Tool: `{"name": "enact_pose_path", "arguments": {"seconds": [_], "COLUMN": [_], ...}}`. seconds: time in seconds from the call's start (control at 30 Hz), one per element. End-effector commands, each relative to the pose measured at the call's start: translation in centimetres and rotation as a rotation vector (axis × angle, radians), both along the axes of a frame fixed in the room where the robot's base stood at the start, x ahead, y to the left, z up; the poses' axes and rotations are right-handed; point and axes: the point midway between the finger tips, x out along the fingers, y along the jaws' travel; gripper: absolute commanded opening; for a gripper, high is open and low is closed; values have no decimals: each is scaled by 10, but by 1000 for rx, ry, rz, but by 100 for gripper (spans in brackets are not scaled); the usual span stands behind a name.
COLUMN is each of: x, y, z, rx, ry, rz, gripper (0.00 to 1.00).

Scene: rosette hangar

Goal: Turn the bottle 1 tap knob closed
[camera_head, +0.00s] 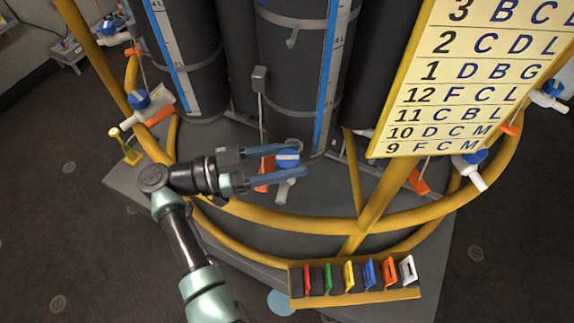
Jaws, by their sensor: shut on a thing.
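A tap with a blue knob (287,160) and a white spout (284,188) sits low in front of the middle dark bottle (291,70). My gripper (285,161) reaches it from the left, with one blue finger behind the knob and one in front. The fingers are shut on the knob, and they hide part of it. An orange lever (265,176) shows just left of the tap, partly behind the fingers. Which bottle is number 1 cannot be read from this view.
A yellow tubular rail (300,221) curves in front of the bottles. A yellow lettered board (470,75) stands at right. A rack (358,298) of coloured tags is at the front. Other blue-knobbed taps stand at left (139,99) and right (476,157).

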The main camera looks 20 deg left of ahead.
Motion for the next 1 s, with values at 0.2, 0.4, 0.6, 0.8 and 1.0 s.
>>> {"name": "enact_pose_path", "arguments": {"seconds": [0.2, 0.4, 0.6, 0.8, 1.0], "x": [0, 0, 0, 0, 0], "y": [2, 1, 0, -1, -1], "z": [-2, -1, 0, 1, 1], "rx": [-1, -2, -3, -4, -3], "ry": [2, 1, 0, -2, -3], "rz": [-108, -182, -226, -244, -247], "gripper": [0, 0, 0, 0, 0]}}
